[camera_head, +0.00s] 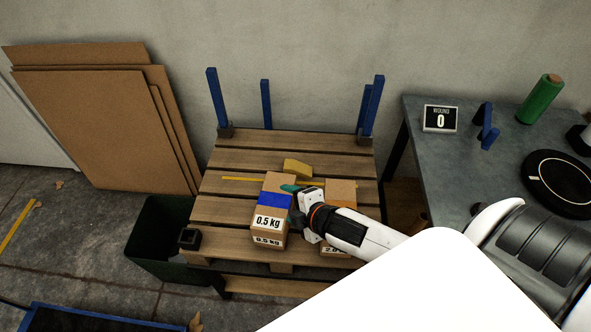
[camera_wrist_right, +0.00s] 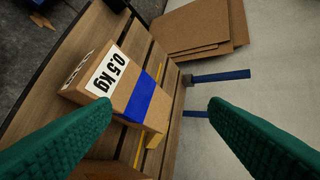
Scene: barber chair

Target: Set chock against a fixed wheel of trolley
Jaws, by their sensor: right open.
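A slatted wooden platform (camera_head: 240,160) with blue corner posts, apparently the trolley, stands against the wall; I see no wheels. A yellow block (camera_head: 298,168), possibly the chock, lies on its slats behind the boxes. A yellow piece also shows past the box in the right wrist view (camera_wrist_right: 155,140). My right gripper (camera_head: 290,188), with green fingers, is over the platform beside the 0.5 kg box with the blue band (camera_head: 272,200). In the right wrist view its fingers (camera_wrist_right: 160,106) are wide apart with nothing held between them. My left gripper is not in view.
A 2.0 kg box (camera_head: 341,190) is partly behind my right arm. A dark green bin (camera_head: 155,240) stands left of the platform, near leaning cardboard sheets (camera_head: 100,125). A grey table (camera_head: 445,165) at right holds a display (camera_head: 440,118) and green roll (camera_head: 540,98).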

